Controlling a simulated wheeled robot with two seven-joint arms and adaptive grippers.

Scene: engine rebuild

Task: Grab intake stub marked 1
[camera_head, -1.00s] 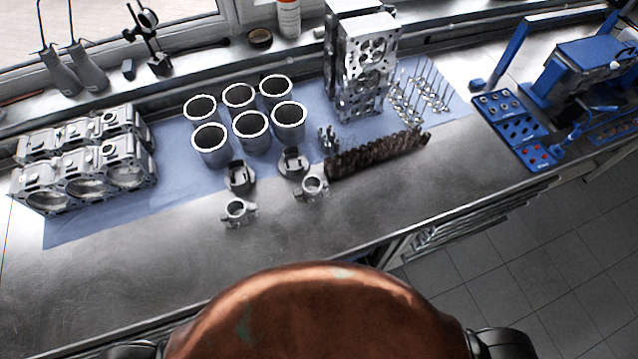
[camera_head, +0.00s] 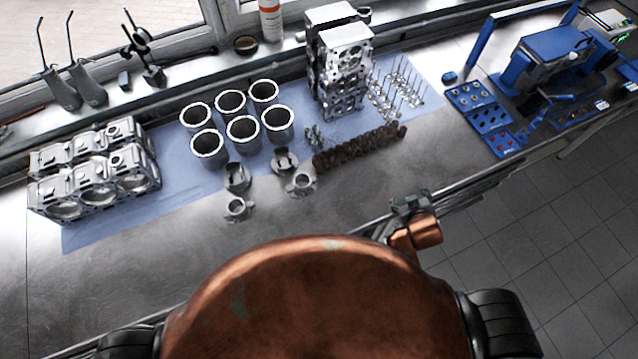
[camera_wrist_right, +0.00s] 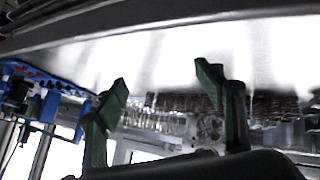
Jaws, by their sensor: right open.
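Several grey metal stubs stand at the front of the blue mat: one at the front left (camera_head: 236,208), one at the front right (camera_head: 301,183), and two darker ones behind them, at left (camera_head: 236,177) and right (camera_head: 284,160). The number marks are too small to read. My right gripper (camera_head: 410,204) is at the bench's front edge, right of and apart from the stubs. In the right wrist view its two green fingers (camera_wrist_right: 165,95) are spread apart with nothing between them. My left gripper is not in view.
Several cylinder liners (camera_head: 243,132) stand behind the stubs. Engine blocks (camera_head: 95,172) are at left, a cylinder head stack (camera_head: 340,70) behind, a dark shaft (camera_head: 360,146) to the right. Blue trays (camera_head: 487,118) sit far right. The steel bench front (camera_head: 160,270) is clear.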

